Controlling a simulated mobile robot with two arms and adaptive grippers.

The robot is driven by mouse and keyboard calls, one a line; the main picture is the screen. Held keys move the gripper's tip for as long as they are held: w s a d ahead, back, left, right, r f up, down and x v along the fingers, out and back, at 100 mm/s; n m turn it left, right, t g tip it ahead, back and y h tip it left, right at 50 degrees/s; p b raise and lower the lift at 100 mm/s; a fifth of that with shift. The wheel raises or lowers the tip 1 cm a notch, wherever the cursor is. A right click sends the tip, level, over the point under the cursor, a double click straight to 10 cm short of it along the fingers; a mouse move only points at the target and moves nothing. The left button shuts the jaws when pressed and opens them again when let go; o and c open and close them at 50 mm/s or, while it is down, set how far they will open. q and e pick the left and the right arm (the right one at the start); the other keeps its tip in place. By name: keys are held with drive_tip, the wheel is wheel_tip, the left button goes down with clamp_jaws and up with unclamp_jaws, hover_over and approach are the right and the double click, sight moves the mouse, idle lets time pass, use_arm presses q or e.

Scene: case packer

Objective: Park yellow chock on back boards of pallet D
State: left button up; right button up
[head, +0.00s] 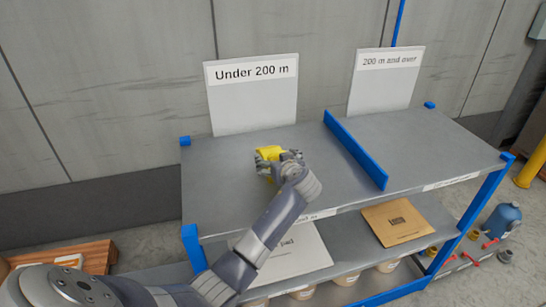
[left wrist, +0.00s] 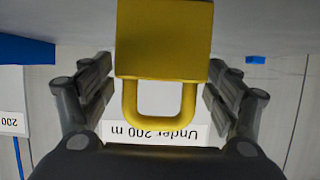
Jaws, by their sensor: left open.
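The yellow chock (head: 268,154) sits on the grey top shelf (head: 240,195), in front of the "Under 200 m" sign. In the left wrist view, the yellow chock (left wrist: 163,42) is a block with a loop handle turned toward my left gripper (head: 281,160). The left gripper's fingers (left wrist: 160,85) are open, one on each side of the chock's handle, with gaps showing. A wooden pallet (head: 78,256) is partly seen at the lower left; no letter D shows, so I cannot tell which pallet it is. My right gripper is out of view.
A blue divider (head: 355,150) splits the shelf top. The "Under 200 m" sign (head: 253,95) and "200 m and over" sign (head: 386,82) stand behind. The lower shelf holds a brown box (head: 396,221) and pale pad (head: 294,255). A yellow post (head: 531,163) stands at right.

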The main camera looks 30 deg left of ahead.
use_arm(q)
drive_tip(key=shift+x, duration=1.15)
drive_tip(key=shift+d, duration=0.1)
drive_tip(key=shift+s, duration=0.1)
drive_tip(key=c, duration=1.6)
drive_tip(key=shift+o, duration=0.2)
drive_tip(key=shift+r, duration=0.1)
drive_tip(key=shift+r, duration=0.1)
